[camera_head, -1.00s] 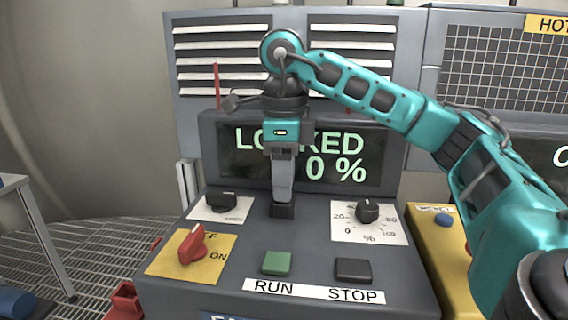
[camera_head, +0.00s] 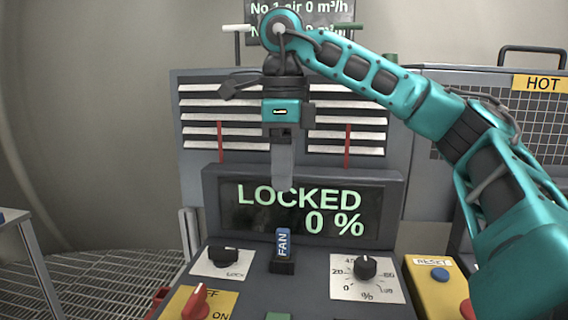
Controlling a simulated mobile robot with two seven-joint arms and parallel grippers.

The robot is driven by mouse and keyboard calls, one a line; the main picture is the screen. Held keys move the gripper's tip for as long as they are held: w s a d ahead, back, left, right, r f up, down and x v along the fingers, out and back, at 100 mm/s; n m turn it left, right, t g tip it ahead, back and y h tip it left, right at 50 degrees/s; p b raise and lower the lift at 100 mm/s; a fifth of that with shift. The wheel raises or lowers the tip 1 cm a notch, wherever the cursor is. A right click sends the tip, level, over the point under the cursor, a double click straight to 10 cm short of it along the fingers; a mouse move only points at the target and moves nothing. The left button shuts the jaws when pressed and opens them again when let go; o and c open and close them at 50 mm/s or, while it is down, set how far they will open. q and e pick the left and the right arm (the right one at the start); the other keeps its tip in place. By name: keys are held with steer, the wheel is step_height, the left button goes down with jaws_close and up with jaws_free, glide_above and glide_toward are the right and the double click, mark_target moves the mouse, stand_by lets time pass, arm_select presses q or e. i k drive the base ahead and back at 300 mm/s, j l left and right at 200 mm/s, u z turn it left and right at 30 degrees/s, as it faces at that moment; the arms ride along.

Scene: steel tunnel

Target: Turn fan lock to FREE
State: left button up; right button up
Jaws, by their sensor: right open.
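The black lock knob (camera_head: 224,257) sits on a white plate marked LOCK, at the left of the sloping console. A blue upright piece marked FAN (camera_head: 283,243) stands in a black block (camera_head: 282,268) to its right. The display (camera_head: 300,210) reads LOCKED and 0 %. My right gripper (camera_head: 282,187) points down above the blue FAN piece, apart from it, in front of the display and vents. It is open and holds nothing; the gap between its fingers is hard to see. My left gripper is out of view.
A percent dial (camera_head: 365,268) is right of the block. A red switch (camera_head: 196,304) on a yellow plate is at lower left. A yellow RESET box (camera_head: 432,280) stands at the right. Two red rods rise behind the display. A table edge is at far left.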

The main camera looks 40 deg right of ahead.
mark_target(222, 257)
steer(key=k, duration=1)
